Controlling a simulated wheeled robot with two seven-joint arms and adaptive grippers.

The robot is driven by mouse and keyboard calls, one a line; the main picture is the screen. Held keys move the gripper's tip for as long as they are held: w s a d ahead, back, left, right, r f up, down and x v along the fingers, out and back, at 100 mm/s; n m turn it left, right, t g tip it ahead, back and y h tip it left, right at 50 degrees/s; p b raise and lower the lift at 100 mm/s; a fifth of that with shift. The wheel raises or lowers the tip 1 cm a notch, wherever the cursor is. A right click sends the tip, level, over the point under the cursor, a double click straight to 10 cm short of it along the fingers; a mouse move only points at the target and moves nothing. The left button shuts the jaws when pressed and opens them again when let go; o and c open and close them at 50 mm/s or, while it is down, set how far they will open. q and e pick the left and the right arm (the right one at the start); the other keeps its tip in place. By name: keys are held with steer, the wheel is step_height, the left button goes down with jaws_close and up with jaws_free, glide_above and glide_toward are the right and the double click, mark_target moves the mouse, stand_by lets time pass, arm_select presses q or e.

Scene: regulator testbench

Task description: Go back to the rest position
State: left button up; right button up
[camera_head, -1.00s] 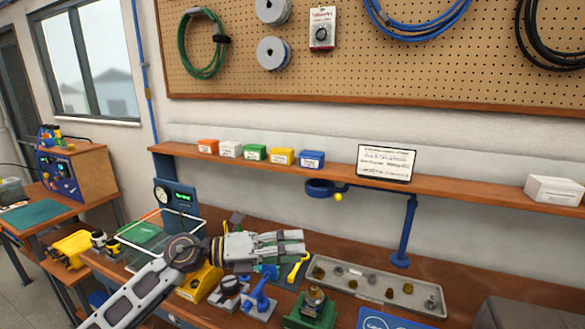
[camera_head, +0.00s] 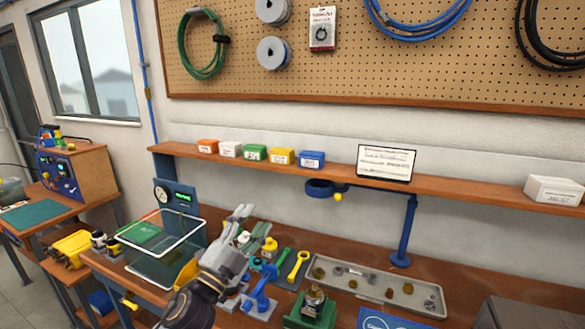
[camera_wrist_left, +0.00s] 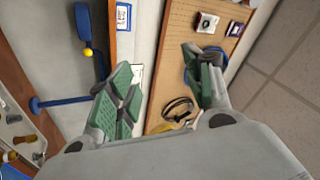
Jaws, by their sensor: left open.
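My left gripper (camera_head: 238,226) is above the workbench in the head view, between the clear bin and the yellow and blue tools. Its fingers point up and away from me. In the left wrist view its two green-padded fingers (camera_wrist_left: 160,95) are spread apart with nothing between them. Beyond them are the wall, shelf and pegboard. My right gripper is not in view.
A clear bin (camera_head: 150,262) stands left of my gripper. A blue clamp tool (camera_head: 262,290), a yellow wrench (camera_head: 299,265), a regulator on a green block (camera_head: 312,309) and a grey parts tray (camera_head: 372,290) lie to the right. The shelf (camera_head: 350,183) runs behind.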

arm_select(q)
steer(key=s+a+f+n+g+y, duration=0.25)
steer(key=a+f+n+y, duration=0.4)
steer(key=f, duration=0.35)
steer(key=s+a+f+n+g+y, duration=0.2)
steer(key=a+f+n+g+y, duration=0.35)
steer(key=f, duration=0.55)
steer(key=s+f+n+g+h, duration=0.1)
steer(key=s+f+n+g, duration=0.25)
steer(key=s+f, duration=0.6)
steer(key=s+f+n+g, duration=0.2)
steer(key=s+f+g, duration=0.35)
steer(key=s, duration=0.65)
step_height(320, 180, down, 32)
steer(key=s+g, duration=0.1)
steer(key=s, duration=0.1)
steer(key=s+a+f, duration=0.2)
steer(key=s+f, duration=0.8)
steer(key=s, duration=0.1)
steer(key=s+a+f+g, duration=0.1)
steer(key=s+a+f, duration=0.1)
steer(key=s+f, duration=0.8)
steer(key=shift+s+a+f+m, duration=0.35)
steer(key=shift+s+m, duration=0.1)
steer(key=shift+s, duration=0.5)
